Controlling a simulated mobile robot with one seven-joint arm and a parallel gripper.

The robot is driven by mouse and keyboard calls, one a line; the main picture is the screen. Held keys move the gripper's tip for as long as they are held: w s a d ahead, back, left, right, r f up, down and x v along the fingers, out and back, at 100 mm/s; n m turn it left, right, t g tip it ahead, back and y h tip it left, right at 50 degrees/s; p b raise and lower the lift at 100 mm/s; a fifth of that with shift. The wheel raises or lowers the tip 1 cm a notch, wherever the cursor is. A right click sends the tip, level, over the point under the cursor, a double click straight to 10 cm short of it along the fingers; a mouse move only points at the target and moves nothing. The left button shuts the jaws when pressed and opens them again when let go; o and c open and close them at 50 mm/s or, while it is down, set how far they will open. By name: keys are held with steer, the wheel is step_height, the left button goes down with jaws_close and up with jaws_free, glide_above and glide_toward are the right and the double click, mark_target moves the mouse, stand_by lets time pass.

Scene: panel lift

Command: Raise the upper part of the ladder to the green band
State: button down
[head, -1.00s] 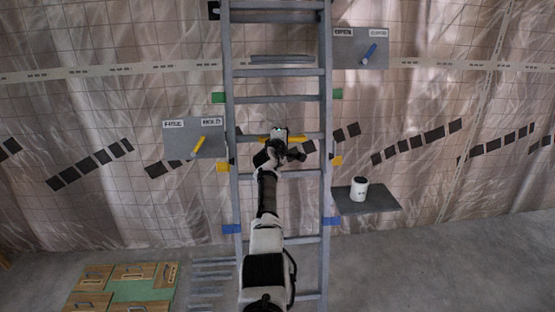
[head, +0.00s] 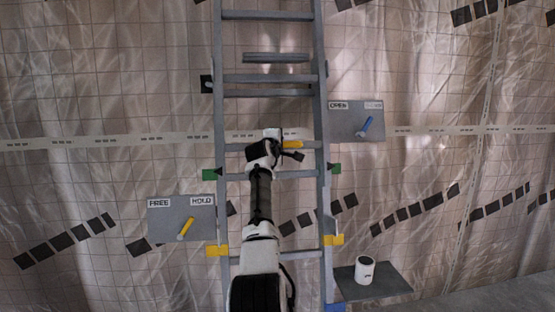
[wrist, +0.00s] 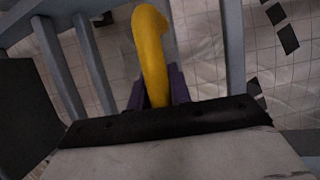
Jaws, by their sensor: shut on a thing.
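The grey ladder (head: 322,120) stands upright against the sheeted wall. A yellow handle (head: 293,145) is on a rung of its upper part. My gripper (head: 279,148) is shut on this handle; in the wrist view the curved yellow handle (wrist: 150,45) rises from between my purple fingers (wrist: 156,90). Green bands (head: 335,168) mark both sides of the ladder, the left one (head: 208,175) included. Small black pointers (head: 219,172) on the rails are about level with the green bands. Yellow bands (head: 217,250) sit lower. My arm hides part of the middle rungs.
A left board (head: 160,225) marked FREE and HOLD carries a yellow lever (head: 186,228) leaning right. A right board (head: 343,122) marked OPEN carries a blue lever (head: 365,127), also leaning right. A white can (head: 364,270) stands on a dark shelf (head: 392,283) at lower right.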

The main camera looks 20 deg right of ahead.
steer(key=shift+a+r, duration=0.1)
steer(key=shift+r, duration=0.35)
steer(key=c, duration=1.3)
jaws_free()
steer(key=shift+f, duration=0.1)
steer(key=shift+s+a+f+b, duration=0.25)
steer(key=shift+s+a+b, duration=0.3)
steer(key=shift+b, duration=0.55)
steer(key=b+v, duration=0.5)
steer(key=v, duration=0.7)
steer(key=shift+b, duration=0.3)
steer(key=shift+s+d+r, duration=0.1)
steer(key=shift+s, duration=0.05)
